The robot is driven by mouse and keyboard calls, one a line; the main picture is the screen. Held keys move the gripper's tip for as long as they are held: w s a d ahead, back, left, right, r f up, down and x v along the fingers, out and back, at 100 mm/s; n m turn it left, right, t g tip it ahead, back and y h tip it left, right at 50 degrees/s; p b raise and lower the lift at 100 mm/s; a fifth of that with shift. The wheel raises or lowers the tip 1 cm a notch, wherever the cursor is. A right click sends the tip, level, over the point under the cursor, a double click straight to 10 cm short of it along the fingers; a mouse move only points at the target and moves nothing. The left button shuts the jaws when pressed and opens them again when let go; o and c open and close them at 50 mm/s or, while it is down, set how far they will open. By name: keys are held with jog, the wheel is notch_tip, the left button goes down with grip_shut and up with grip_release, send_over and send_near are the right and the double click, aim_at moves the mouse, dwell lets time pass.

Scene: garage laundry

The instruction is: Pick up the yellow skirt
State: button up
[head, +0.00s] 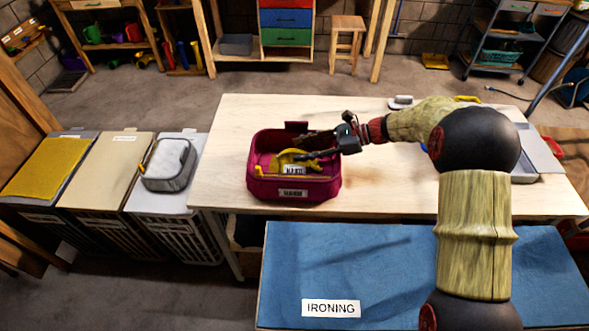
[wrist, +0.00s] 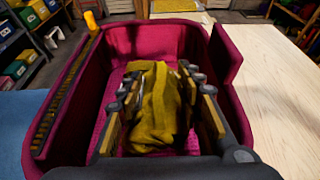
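The yellow skirt (wrist: 160,106) lies bunched inside a maroon bin (wrist: 228,84) on the wooden table. In the head view, yellow cloth (head: 287,158) shows inside the maroon bin (head: 327,190), partly behind a white label. My gripper (head: 312,145) reaches into the bin from the right. In the wrist view, my gripper's fingers (wrist: 160,84) are spread, one on each side of the skirt. I cannot tell whether either finger touches the cloth.
The pale wooden table (head: 400,180) is mostly clear right of the bin. A blue ironing surface (head: 350,270) lies in front. At left are hampers, one with a yellow top (head: 52,166), one bearing a grey case (head: 168,165). A grey tray (head: 525,170) sits at right, behind my arm.

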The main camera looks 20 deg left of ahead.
jog(key=shift+s+a+f, duration=0.1)
jog(key=shift+a, duration=0.2)
jog(key=shift+c, duration=1.1)
grip_shut()
